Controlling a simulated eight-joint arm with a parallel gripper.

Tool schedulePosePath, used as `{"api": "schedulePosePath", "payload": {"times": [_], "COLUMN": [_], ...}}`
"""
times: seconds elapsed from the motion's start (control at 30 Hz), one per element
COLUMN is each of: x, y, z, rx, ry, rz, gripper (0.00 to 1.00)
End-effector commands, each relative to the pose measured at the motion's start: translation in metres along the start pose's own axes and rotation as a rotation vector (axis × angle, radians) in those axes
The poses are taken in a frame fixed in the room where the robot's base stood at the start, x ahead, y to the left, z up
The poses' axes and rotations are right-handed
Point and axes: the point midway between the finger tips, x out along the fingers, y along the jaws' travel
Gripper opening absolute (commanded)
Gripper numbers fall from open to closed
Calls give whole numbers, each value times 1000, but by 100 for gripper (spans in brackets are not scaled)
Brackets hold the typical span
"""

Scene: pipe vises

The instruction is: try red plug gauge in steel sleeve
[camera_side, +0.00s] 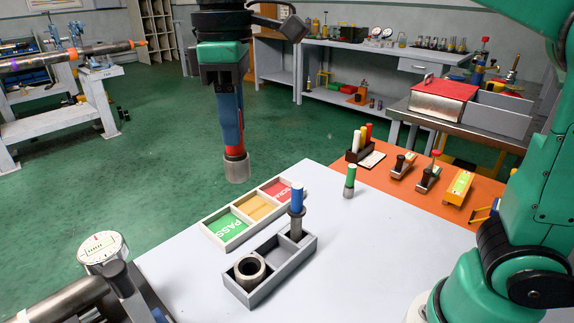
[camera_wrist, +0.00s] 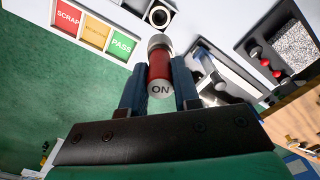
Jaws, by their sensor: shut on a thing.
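The red plug gauge (camera_side: 235,147) has a red handle and a steel end pointing down. My gripper (camera_side: 232,128) is shut on its handle and holds it upright in the air, clear of the bench. In the wrist view the gauge (camera_wrist: 160,70) sits between both fingers, its handle end marked "ON". The steel sleeve (camera_side: 241,266), a thick open ring, stands in the near left compartment of a grey tray (camera_side: 268,292). The sleeve also shows in the wrist view (camera_wrist: 151,17), beyond the gauge and apart from it. Its bore looks empty.
A blue-handled gauge (camera_side: 297,197) stands in the tray's far compartment. A green-handled gauge (camera_side: 350,175) stands on the bench. A sorting tray (camera_side: 229,245) with green, yellow and red sections lies behind the grey tray. A dial gauge (camera_side: 102,250) is at lower left. The bench's front is clear.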

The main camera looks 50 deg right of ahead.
Motion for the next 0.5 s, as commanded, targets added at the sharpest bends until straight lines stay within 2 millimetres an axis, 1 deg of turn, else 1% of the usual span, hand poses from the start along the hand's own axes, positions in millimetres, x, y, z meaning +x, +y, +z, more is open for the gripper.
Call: {"api": "schedulePosePath", "payload": {"times": [0.03, 0.3, 0.4, 0.5], "x": [11, 70, 87, 97], "y": [0, 0, 1, 1], "z": [0, 0, 0, 0], "rx": [0, 1, 1, 1], "ry": [0, 0, 0, 0], "rz": [0, 0, 0, 0], "gripper": [0, 0, 0, 0]}}
